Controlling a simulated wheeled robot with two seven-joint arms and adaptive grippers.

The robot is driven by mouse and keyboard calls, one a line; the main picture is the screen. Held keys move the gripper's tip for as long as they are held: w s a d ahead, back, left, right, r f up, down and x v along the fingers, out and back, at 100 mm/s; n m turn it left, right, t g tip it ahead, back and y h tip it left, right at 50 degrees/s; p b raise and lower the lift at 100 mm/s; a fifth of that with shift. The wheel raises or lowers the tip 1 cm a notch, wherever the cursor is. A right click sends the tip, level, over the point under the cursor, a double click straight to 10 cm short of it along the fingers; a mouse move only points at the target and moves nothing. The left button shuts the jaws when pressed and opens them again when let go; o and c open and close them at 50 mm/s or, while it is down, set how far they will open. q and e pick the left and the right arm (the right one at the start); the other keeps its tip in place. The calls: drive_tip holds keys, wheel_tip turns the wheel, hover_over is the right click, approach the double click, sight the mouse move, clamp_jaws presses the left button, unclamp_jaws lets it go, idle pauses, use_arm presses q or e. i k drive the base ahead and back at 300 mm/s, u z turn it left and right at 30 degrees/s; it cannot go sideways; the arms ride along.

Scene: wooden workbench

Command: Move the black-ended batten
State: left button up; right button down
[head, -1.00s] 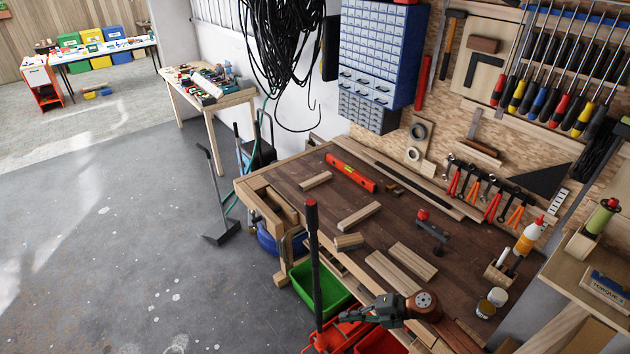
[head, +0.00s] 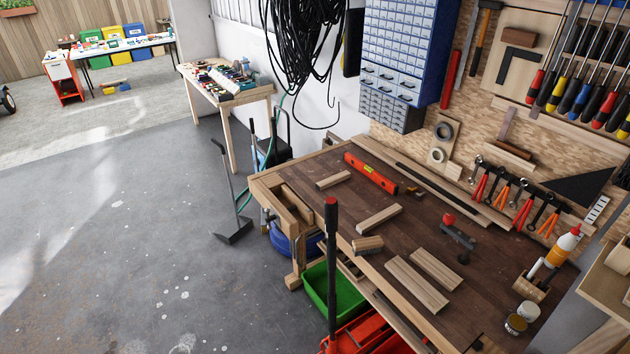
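Several short wooden battens lie on the dark workbench top (head: 395,250). One batten (head: 333,180) lies near the far left end. Another batten (head: 379,218) lies slanted mid-bench, and a short thick batten (head: 367,244) lies near the front edge. Two longer battens lie side by side, one in front (head: 417,284) and one behind (head: 436,269). No black end can be made out on any of them at this size. Neither of my grippers is in view.
A red level (head: 371,174), a dark clamp with a red knob (head: 459,240) and a glue bottle (head: 563,244) are on the bench. A dark pole with a red top (head: 331,204) stands before it, near a green bin (head: 336,290). The floor at left is open.

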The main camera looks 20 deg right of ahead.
sight(324, 184)
drive_tip(key=u, duration=0.45)
drive_tip(key=i, duration=1.65)
drive_tip(key=z, duration=0.45)
drive_tip(key=i, duration=1.2)
drive_tip(key=z, duration=0.8)
